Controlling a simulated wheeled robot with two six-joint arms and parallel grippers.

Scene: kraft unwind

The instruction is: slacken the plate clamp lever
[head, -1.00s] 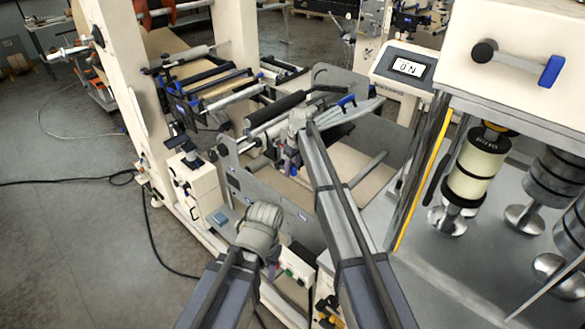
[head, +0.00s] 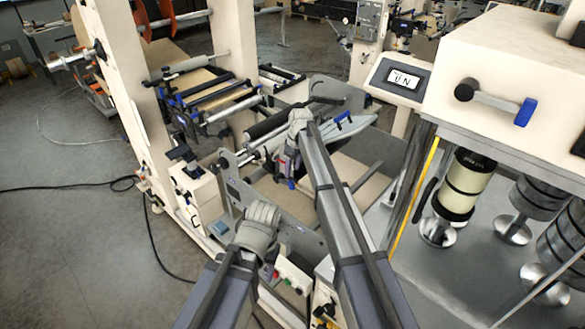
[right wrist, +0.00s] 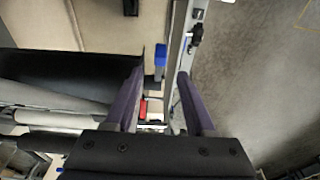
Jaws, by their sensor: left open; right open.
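My right gripper (head: 288,165) hangs over the near frame of the machine, largely seen from behind in the head view. In the right wrist view its two dark fingers (right wrist: 160,78) stand apart. A blue piece (right wrist: 160,56) and a small red piece (right wrist: 152,108) show in the gap, with no finger visibly touching them. My left gripper (head: 268,258) is open beside the machine's near side, its fingers mostly hidden. A blue-handled lever (head: 343,119) sits beyond the right gripper. I cannot tell which part is the plate clamp lever.
A cream box with a blue-tipped crank (head: 526,112) stands at right, above metal cylinders (head: 466,186). A display (head: 403,79) stands behind. Rollers (head: 215,98) fill the frame at left. A black cable (head: 70,185) lies on the open floor at far left.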

